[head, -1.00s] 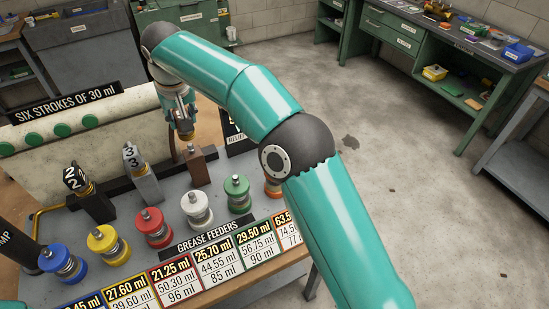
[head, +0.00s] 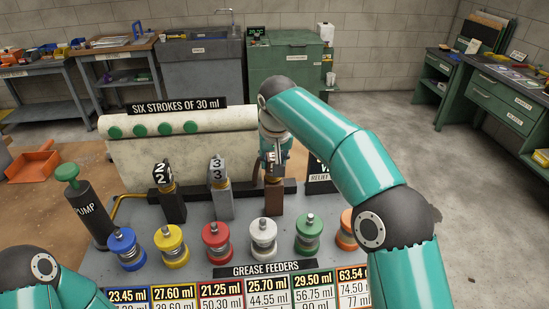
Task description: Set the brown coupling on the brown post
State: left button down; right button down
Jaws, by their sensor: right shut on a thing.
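The brown post (head: 273,203) stands upright on the grey bench, right of the black and grey posts. My right gripper (head: 272,163) is directly above it, pointing down, shut on the coupling. Only a small brassy part of the coupling (head: 271,179) shows, just at the post's top; the fingers hide most of it. I cannot tell whether the coupling touches the post or sits on it. My left gripper is out of view; only part of my left arm shows at the lower left.
The black post (head: 172,207) and grey post (head: 220,201) carry numbered black and grey pieces. Grease feeders in several colours, such as the white one (head: 263,238), stand in front. A pump (head: 89,212) is at left. A white roll-topped block (head: 180,155) stands behind.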

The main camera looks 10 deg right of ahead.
jog(key=shift+f, duration=0.3)
jog(key=c, duration=0.7)
grip_release()
jog(key=shift+o, duration=0.2)
jog(key=v, duration=1.1)
jog(key=shift+r, duration=0.4)
jog(key=shift+s, duration=0.1)
